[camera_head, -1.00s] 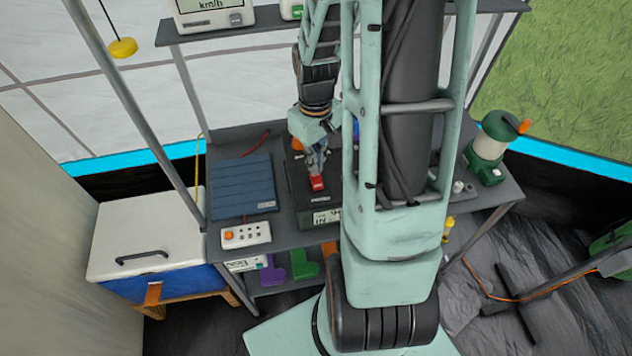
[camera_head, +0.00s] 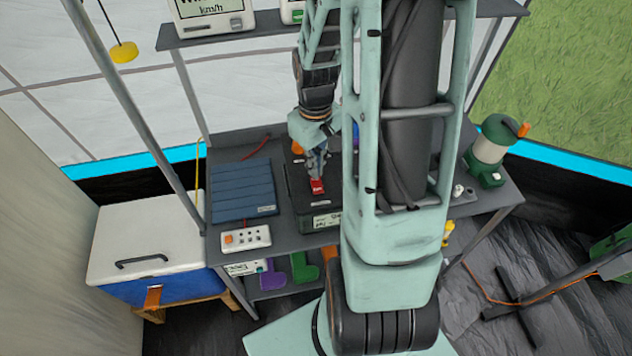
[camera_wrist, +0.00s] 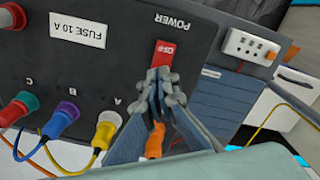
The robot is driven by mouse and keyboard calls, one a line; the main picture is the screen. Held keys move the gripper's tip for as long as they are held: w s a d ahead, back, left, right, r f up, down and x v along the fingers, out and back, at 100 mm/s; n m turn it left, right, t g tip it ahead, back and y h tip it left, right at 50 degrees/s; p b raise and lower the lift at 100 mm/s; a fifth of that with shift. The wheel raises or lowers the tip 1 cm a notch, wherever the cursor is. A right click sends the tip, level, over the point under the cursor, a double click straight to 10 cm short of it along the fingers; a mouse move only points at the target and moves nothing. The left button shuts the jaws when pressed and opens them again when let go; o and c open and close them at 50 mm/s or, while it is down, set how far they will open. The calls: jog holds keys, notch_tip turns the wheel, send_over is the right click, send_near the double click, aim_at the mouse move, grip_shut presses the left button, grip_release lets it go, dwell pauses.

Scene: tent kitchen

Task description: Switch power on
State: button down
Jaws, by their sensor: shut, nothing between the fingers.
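The power unit is a dark box (camera_head: 299,205) on the table, and its face (camera_wrist: 112,62) fills much of the wrist view. Its red switch (camera_wrist: 165,54) sits under the printed word POWER and reads OFF in the wrist view. The red switch (camera_head: 317,187) also shows in the head view, just below my gripper. My gripper (camera_wrist: 159,77) is shut and empty, with its fingertips at the switch's lower edge. I cannot tell whether they touch it. The fingers partly hide an orange plug (camera_wrist: 155,141) behind them.
A green lantern (camera_head: 490,150) stands at the right table end.

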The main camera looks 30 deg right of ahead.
jog(key=shift+f+b, duration=0.9)
jog(key=shift+f, duration=0.25)
dwell(0.7)
jog(key=shift+r, duration=0.1)
jog(key=shift+r+p, duration=2.85)
jog(key=shift+r, duration=0.6)
jog(key=shift+w, duration=0.1)
